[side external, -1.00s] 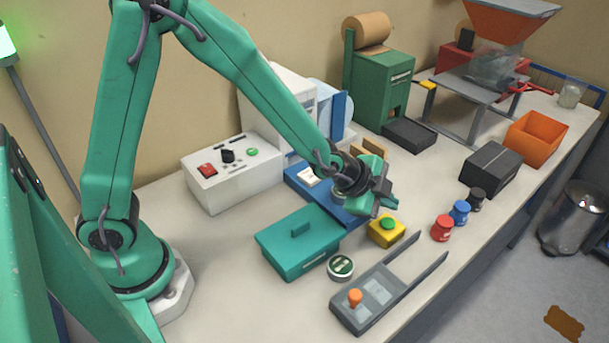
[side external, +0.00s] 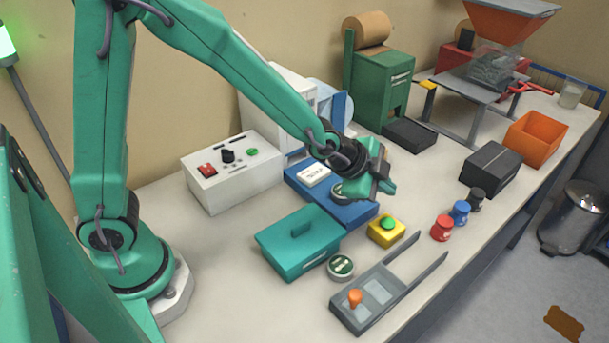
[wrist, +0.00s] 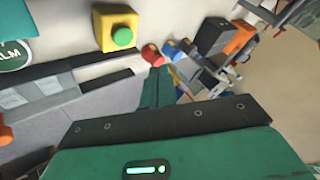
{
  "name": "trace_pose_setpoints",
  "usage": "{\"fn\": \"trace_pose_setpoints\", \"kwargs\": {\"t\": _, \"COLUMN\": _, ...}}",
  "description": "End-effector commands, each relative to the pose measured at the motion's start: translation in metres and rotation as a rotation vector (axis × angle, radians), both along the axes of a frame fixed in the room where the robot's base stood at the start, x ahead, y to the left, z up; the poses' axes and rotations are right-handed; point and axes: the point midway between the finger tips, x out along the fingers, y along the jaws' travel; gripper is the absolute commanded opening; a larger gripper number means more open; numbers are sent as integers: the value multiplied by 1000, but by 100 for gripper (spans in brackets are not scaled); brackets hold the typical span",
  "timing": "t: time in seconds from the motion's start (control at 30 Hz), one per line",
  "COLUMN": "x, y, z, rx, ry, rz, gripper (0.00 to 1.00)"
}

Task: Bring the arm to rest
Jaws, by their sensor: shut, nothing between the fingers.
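My gripper (side external: 382,178) is shut and empty. In the side external view it hangs above the right part of the blue tray (side external: 358,211), hiding some of it. On the tray are a white box (side external: 315,175) and a round dark green tin (side external: 337,190), which my gripper partly overlaps in the picture. In the wrist view my gripper's green finger (wrist: 157,88) points toward the small red jar (wrist: 151,54), apart from it.
A yellow block with a green button (side external: 387,230), a teal lidded box (side external: 298,243) and another round tin (side external: 340,266) stand in front. A grey fixture with an orange knob (side external: 365,312) is near the front edge. Red, blue and black jars (side external: 460,212) stand at right.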

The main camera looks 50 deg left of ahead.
Motion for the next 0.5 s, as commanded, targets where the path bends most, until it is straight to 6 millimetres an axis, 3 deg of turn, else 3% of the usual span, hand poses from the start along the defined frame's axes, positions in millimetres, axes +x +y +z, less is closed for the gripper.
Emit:
{"fn": "trace_pose_setpoints", "kwargs": {"t": 0.27, "x": -24, "y": 39, "z": 40, "rx": -72, "ry": 69, "rz": 156, "gripper": 0}}
{"fn": "trace_pose_setpoints", "kwargs": {"t": 0.5, "x": -60, "y": 77, "z": 73, "rx": -151, "ry": 144, "rz": 329, "gripper": 0}}
